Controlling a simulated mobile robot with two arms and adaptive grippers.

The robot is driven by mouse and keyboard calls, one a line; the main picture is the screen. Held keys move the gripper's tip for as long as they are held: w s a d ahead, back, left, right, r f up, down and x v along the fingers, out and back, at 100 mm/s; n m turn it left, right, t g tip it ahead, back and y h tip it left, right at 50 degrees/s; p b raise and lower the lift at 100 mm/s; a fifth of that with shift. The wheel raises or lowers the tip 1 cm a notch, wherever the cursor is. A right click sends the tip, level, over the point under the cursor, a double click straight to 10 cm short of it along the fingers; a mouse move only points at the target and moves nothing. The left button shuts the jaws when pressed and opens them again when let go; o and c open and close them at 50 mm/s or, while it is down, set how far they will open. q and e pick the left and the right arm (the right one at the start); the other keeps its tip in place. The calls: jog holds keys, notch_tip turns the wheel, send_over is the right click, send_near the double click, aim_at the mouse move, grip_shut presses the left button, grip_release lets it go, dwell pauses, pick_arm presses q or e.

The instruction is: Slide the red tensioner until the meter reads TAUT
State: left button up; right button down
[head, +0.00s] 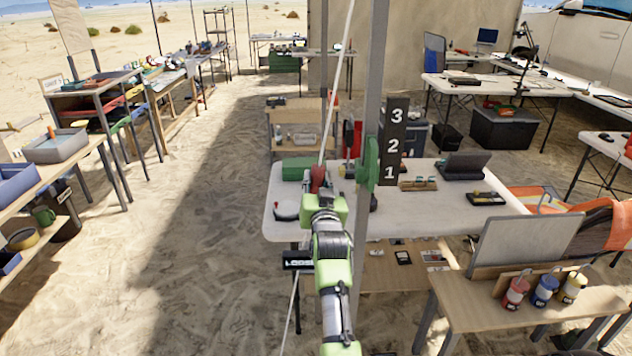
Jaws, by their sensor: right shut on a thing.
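The red tensioner (319,177) sits on a pale slanting line (337,85) near the centre of the head view. My right gripper (321,190), green and black, reaches up from the bottom and is shut on the tensioner. The gripper hides its lower part. A small black sign (297,261) left of my arm shows white letters that look like LOOSE; my arm covers its right end. I see no meter reading TAUT. My left gripper is not in view.
A wooden bench (520,322) with several bottles is at lower right. Sandy floor is open at left.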

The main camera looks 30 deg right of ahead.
jog(key=c, duration=1.7)
grip_release()
jog(key=shift+w, duration=0.1)
jog(key=shift+w+d+f, duration=0.1)
jog(key=shift+w+f, duration=0.05)
jog(key=shift+f, duration=0.1)
jog(key=shift+r, duration=0.1)
notch_tip(320, 180, up, 10)
jog(key=shift+f, duration=0.1)
